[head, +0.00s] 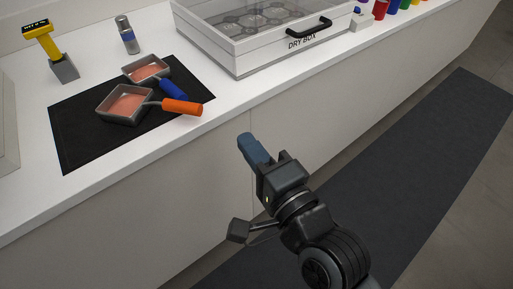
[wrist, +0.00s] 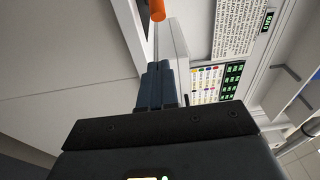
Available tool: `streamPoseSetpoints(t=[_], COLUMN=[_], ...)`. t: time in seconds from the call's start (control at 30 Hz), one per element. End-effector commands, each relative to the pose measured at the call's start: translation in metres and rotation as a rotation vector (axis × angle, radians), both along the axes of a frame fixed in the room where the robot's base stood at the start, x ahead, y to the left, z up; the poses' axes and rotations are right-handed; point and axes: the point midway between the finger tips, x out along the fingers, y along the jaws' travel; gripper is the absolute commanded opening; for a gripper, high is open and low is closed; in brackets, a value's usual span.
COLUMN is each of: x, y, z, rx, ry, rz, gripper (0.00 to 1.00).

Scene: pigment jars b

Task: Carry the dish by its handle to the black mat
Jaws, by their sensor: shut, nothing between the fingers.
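Two square grey dishes with pinkish contents rest on the black mat (head: 75,145) in the head view. The nearer dish (head: 101,115) has an orange handle (head: 182,107) that reaches past the mat's edge toward the counter front. The farther dish (head: 129,77) has a blue handle (head: 173,90). My gripper (head: 243,140) is shut and empty, in front of the counter edge, to the right of and apart from the orange handle. In the wrist view my shut fingers (wrist: 157,68) point toward the orange handle's end (wrist: 157,10).
A clear-lidded dry box (head: 262,50) with a black handle stands on the counter to the right of the mat. A yellow-handled device (head: 44,38) in a grey holder and a small grey cylinder (head: 127,36) stand behind the mat. Coloured jars (head: 380,8) line the far right.

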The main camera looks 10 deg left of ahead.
Motion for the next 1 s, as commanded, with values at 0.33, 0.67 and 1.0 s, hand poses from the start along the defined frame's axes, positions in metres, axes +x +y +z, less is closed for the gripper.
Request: streamPoseSetpoints(t=[0.33, 0.67, 1.0], x=[0.045, 0.045, 0.045], y=[0.047, 0.079, 0.080], z=[0.002, 0.000, 0.000], rx=[0.003, -0.001, 0.001], ry=[0.001, 0.001, 0.001], rz=[0.003, 0.000, 0.000], gripper=[0.00, 0.00, 0.00])
